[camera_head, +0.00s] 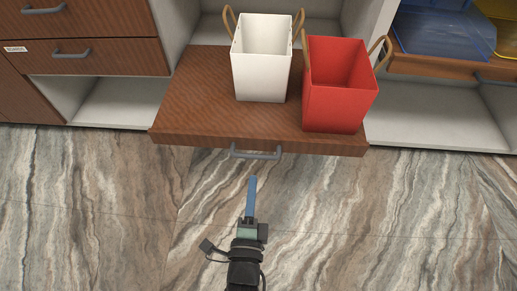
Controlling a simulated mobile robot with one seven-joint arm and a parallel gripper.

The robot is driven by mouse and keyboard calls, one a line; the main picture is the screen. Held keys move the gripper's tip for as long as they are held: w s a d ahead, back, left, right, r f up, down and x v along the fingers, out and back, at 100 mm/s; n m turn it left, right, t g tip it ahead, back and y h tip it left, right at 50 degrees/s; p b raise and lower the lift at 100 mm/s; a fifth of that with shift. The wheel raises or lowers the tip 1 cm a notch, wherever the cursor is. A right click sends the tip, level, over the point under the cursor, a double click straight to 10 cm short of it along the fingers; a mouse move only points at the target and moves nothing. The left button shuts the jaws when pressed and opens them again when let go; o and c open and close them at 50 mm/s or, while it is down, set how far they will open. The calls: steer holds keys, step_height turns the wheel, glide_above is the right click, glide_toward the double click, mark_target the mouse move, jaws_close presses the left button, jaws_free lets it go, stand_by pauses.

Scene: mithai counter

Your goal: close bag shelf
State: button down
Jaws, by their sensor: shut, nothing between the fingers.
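The bag shelf (190,110) is a brown wooden pull-out board that stands out from the cabinet over the floor. Its grey bar handle (256,154) is on the front edge. A white bag (262,78) and a red bag (338,108), both with tan handles, stand upright on the shelf. My gripper (252,182) is shut and empty, with its blue fingers together. In the picture its tip is just below the shelf handle, with a small gap between them.
Brown drawers (90,57) with grey handles are at the left, above an open white compartment (125,103). At the right, blue trays (445,32) sit on a wooden shelf above another white compartment (440,112). The marbled floor (100,210) is clear.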

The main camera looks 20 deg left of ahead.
mark_target(257, 139)
steer(key=b+x, duration=0.3)
steer(key=x, duration=0.7)
steer(key=shift+w+a, duration=0.1)
steer(key=shift+w, duration=0.25)
steer(key=shift+w, duration=0.1)
